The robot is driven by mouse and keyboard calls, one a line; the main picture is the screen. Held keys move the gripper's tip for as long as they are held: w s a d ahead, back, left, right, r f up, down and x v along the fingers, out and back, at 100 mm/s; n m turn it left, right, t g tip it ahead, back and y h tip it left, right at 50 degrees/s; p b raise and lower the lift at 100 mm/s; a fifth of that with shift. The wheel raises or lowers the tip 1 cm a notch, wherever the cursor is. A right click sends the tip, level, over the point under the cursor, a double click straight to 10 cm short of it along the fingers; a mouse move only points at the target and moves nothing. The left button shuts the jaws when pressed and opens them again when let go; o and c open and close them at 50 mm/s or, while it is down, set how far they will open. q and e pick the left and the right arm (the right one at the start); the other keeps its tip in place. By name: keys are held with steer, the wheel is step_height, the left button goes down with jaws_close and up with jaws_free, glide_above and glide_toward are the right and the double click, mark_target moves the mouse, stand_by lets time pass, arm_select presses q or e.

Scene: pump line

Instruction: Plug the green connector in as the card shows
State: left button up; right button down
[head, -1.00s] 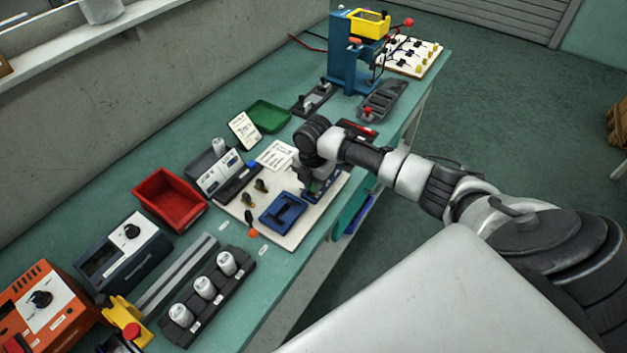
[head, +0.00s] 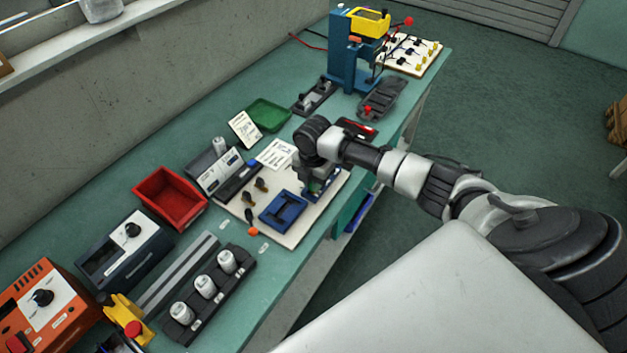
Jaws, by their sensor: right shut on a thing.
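My right gripper (head: 316,187) points down at the right part of a pale board (head: 290,239). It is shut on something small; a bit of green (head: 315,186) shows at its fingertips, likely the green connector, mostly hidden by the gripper. A blue piece (head: 325,193) is right at the fingertips; I cannot tell whether the green part is in it. A blue holder (head: 283,210) sits on the board to the left. White cards stand or lie behind: one upright (head: 244,129), one flat (head: 275,154); their print is too small to read. My left gripper is out of view.
A red bin (head: 170,198), a green tray (head: 269,115) and a black rack with white cylinders (head: 206,296) stand on the green bench. A blue press (head: 350,62) is at the far end. Small dark and yellow parts (head: 261,185) lie on the board's left side.

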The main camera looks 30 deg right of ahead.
steer(key=shift+f, duration=0.45)
stand_by(0.6)
steer(key=c, duration=1.4)
jaws_free()
steer(key=shift+r, duration=0.15)
steer(key=shift+r+p, duration=2.15)
steer(key=shift+p, duration=0.25)
